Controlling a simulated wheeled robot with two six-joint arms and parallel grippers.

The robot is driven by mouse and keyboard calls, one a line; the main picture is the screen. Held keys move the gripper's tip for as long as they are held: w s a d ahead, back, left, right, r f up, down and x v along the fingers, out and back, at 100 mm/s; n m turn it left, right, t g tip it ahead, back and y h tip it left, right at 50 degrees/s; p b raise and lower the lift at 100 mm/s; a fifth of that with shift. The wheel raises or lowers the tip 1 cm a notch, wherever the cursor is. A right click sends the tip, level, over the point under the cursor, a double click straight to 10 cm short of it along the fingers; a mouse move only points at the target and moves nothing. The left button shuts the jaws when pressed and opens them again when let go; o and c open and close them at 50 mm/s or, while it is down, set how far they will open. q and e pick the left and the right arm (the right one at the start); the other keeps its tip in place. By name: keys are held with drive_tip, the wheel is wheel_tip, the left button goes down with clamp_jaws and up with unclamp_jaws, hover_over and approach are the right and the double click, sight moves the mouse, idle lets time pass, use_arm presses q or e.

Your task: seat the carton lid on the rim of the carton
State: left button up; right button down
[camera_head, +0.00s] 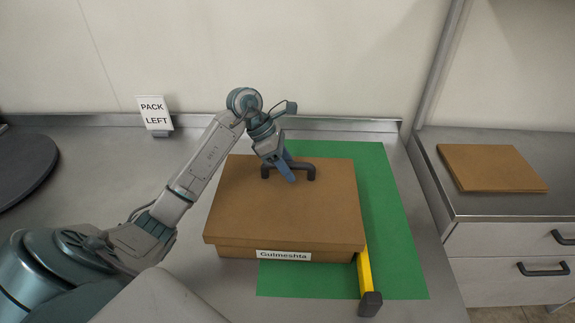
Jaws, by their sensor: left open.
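The brown carton lid (285,213) lies over the carton (236,252), which shows as a narrow brown strip below the lid's front edge, with a white label reading "Gulmeshta" (284,255). The lid covers the carton's rim, so I cannot tell whether it is fully down all round. A dark handle (309,171) stands on the lid toward the back. My left gripper (287,172) is open at the handle, its blue fingers pointing down. I cannot tell whether they touch it. My right gripper is not in view.
A green mat (398,255) lies under and right of the carton. A yellow bar with a dark end (365,275) lies along the carton's right side. A "PACK LEFT" sign (154,113) stands at the back left. A flat brown board (490,167) lies on the right cabinet.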

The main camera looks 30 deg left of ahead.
use_arm(q)
drive_tip(key=b+v, duration=0.2)
drive_tip(key=v, duration=0.8)
drive_tip(key=shift+a+r+b, duration=0.2)
drive_tip(key=shift+r+b, duration=0.1)
drive_tip(key=shift+r, duration=0.05)
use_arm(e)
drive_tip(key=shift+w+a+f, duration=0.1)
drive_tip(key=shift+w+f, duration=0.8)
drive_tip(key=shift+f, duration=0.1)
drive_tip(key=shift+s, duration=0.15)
